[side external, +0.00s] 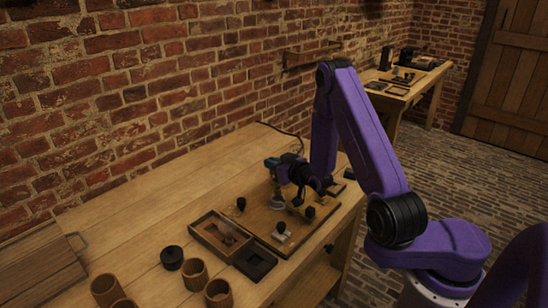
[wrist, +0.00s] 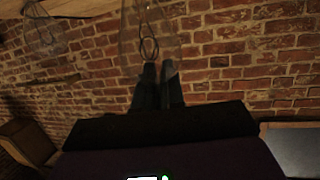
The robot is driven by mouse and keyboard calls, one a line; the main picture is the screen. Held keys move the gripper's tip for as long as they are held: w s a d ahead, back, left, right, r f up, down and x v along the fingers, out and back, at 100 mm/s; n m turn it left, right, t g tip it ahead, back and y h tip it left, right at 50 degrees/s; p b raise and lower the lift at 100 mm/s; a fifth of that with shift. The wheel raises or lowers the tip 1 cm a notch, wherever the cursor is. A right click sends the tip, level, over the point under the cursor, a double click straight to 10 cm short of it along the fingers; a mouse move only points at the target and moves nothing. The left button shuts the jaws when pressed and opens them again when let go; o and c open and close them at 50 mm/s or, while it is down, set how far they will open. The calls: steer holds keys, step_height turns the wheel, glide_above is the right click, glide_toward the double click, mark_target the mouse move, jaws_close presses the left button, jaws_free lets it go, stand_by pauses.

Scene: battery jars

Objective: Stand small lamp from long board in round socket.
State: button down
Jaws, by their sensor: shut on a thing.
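My gripper (wrist: 158,72) is shut on a clear glass lamp with a dark looped filament (wrist: 148,42) in the wrist view. In the side view my gripper (side external: 276,178) is over the long wooden board (side external: 262,222), and pale glass shows just below it. Whether the lamp's base touches the board cannot be told. A second, blurred glass shape (wrist: 43,36) is at the upper left of the wrist view. A round black socket piece (side external: 172,257) stands on the bench left of the wooden box, well apart from my gripper.
Several brown cups (side external: 195,274) stand at the front left. Dark knobs (side external: 309,213) stand on the board. The bench at the back left is clear.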

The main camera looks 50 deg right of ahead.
steer(key=shift+f, duration=1)
steer(key=shift+f, duration=0.55)
stand_by(0.9)
steer(key=c, duration=1.5)
jaws_free()
steer(key=v, duration=1.1)
